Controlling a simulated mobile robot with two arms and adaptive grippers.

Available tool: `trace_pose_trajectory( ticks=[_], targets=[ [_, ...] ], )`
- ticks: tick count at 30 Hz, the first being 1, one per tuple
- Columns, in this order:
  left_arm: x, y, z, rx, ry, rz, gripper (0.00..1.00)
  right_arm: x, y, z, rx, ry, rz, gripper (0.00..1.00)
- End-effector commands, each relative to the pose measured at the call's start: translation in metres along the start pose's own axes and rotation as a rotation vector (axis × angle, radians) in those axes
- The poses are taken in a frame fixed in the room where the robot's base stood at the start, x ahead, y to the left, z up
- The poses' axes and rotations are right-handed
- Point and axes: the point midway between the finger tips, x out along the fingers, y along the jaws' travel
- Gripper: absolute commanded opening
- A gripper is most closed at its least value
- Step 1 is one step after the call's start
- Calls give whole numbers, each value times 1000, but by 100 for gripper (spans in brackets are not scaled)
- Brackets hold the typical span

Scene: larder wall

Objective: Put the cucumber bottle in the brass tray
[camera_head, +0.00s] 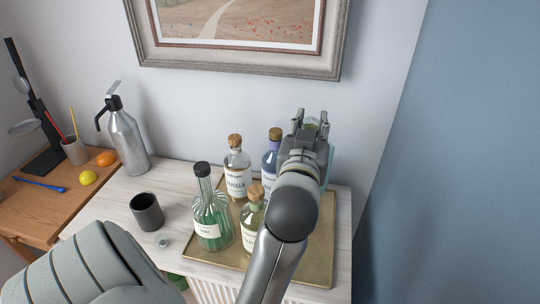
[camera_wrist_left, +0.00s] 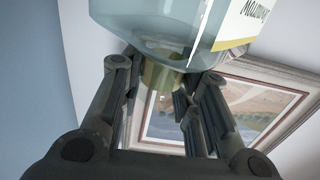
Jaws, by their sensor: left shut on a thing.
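My left gripper (camera_head: 311,118) is shut on the neck of a pale blue-green glass bottle (camera_wrist_left: 170,25), which fills the top of the left wrist view. Its yellow-and-white label is cut off, so I cannot read whether it is the cucumber bottle. In the head view my gripper and arm hide most of it. The left gripper (camera_wrist_left: 165,95) also shows in the wrist view, with its fingers on either side of the bottle neck. The brass tray (camera_head: 318,245) lies on the pale counter, below and in front of the gripper. My right gripper is not in view.
On the tray stand a vanilla bottle (camera_head: 237,180), a purple-blue bottle (camera_head: 270,160), a green bottle (camera_head: 212,215) and a corked bottle (camera_head: 251,225). A dark cup (camera_head: 147,212) and silver siphon (camera_head: 126,140) stand left of the tray. A framed picture (camera_head: 240,62) hangs behind.

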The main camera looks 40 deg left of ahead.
Motion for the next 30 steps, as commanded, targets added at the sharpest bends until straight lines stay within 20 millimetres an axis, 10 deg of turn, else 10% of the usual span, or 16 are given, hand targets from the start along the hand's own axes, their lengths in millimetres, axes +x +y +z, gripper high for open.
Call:
trace_pose_trajectory(
  ticks=[7,30],
  targets=[
    [2,-3,-5,2,5,-13,0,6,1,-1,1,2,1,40],
    [2,-3,126,1,7,-12,0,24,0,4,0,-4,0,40]
  ],
)
